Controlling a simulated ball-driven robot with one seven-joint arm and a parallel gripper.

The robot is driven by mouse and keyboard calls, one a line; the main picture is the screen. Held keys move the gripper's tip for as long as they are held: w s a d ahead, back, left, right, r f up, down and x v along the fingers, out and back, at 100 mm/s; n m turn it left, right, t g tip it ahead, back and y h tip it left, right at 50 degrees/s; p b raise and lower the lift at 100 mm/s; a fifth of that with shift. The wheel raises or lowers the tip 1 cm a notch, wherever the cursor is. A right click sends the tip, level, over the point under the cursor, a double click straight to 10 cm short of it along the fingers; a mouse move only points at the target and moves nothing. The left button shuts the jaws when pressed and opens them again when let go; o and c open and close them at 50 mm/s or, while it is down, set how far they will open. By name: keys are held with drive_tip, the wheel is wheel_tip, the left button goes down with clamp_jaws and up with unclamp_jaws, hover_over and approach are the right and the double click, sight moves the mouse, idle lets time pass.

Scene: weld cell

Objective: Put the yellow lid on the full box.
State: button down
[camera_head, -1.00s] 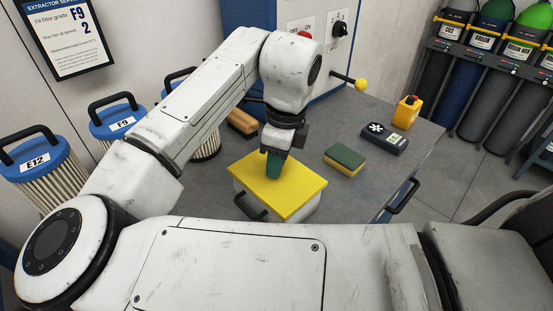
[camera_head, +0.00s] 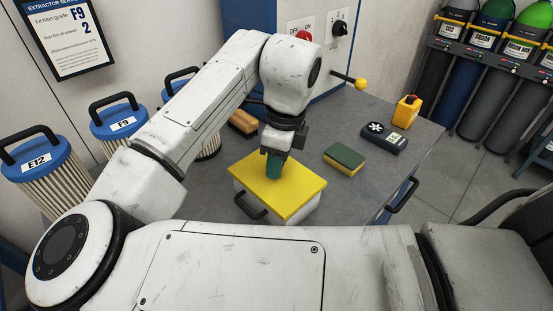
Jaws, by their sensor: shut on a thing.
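The yellow lid (camera_head: 302,189) is a flat square and lies over the top of the white box (camera_head: 306,210), covering its opening. The box stands on the grey bench and has a black handle (camera_head: 250,207) on its front left. What is inside the box is hidden. My gripper (camera_head: 274,167) points down at the middle of the lid. It is shut on a green piece at the lid's centre, which looks like the lid's grip. From this angle I cannot tell whether the lid is seated on the rim all round.
On the bench (camera_head: 345,206) are a green and yellow sponge (camera_head: 344,159), a dark meter (camera_head: 384,138), a yellow bottle (camera_head: 407,111) and a brown brush-like block (camera_head: 242,122). Filter cartridges (camera_head: 125,122) stand at left. A blue cabinet with a yellow-knobbed lever (camera_head: 361,83) is behind.

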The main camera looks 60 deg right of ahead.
idle(0.9)
drive_tip(key=shift+c, duration=1.8)
unclamp_jaws()
drive_tip(key=shift+r+p, duration=3.25)
drive_tip(key=shift+r, duration=0.25)
clamp_jaws()
drive_tip(key=shift+f+b, duration=2.05)
drive_tip(key=shift+f, duration=1.05)
